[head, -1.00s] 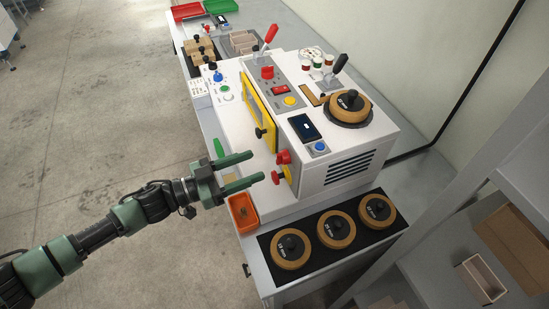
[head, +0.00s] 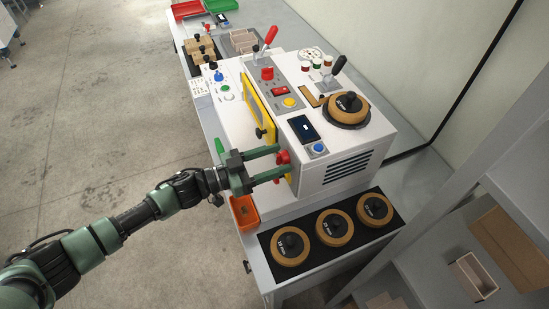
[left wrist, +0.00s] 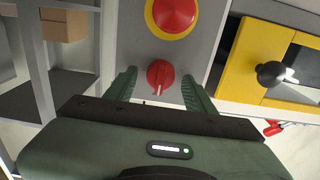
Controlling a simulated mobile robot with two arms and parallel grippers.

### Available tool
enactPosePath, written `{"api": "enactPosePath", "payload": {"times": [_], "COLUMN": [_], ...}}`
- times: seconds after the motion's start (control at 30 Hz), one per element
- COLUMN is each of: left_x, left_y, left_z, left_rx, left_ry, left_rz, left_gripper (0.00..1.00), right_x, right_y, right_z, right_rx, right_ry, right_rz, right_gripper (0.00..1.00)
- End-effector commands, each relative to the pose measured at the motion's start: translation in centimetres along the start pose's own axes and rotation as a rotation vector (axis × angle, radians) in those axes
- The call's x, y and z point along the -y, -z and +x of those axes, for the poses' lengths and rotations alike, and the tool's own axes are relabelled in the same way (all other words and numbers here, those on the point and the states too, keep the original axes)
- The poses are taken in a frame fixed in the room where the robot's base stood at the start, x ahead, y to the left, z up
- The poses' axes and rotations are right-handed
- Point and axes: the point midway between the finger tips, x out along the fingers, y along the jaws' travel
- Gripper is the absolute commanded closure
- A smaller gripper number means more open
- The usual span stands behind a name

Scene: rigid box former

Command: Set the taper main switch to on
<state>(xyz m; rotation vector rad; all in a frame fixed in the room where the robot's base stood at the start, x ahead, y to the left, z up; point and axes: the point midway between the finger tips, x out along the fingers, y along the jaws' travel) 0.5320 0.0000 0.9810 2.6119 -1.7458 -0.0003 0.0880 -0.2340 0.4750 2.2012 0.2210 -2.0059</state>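The red rotary switch (left wrist: 160,74) with a white mark sits on a grey panel in the left wrist view. Its mark points toward the bottom of that picture. My left gripper (head: 283,162) is open at the machine's front side in the head view. In the left wrist view its two fingers stand on either side of the switch, with gaps, and hold nothing. In the head view the fingers largely hide the switch. My right gripper is not in view.
A red mushroom button on a yellow base (left wrist: 172,14) sits beside the switch. A yellow-framed door with a black knob (left wrist: 271,73) is on the right. In the head view, an orange tray (head: 244,211) and several tape rolls (head: 335,228) lie near the machine (head: 315,186).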

Motion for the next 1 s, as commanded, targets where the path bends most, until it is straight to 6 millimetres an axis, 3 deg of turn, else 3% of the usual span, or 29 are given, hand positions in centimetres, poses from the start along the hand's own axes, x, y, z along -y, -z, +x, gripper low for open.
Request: {"api": "enactPosePath", "payload": {"times": [0.03, 0.2, 0.57, 1.0], "left_x": [0.0, 0.0, 0.0, -0.1], "left_y": [0.0, 0.0, -0.1, -0.2], "left_z": [0.0, 0.0, -0.1, -0.1], "left_rx": [0.0, 0.0, 0.0, 0.0], "left_ry": [0.0, 0.0, 0.001, 0.001], "left_rz": [0.0, 0.0, 0.054, 0.394], "left_gripper": [0.57, 1.0, 1.0, 1.0], "right_x": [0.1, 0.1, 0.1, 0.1], "right_y": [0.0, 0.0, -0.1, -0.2], "right_z": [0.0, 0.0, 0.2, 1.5], "right_rx": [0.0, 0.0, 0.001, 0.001], "right_ry": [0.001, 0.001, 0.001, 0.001], "right_rz": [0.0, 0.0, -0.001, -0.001], "right_gripper": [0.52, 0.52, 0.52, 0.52]}}
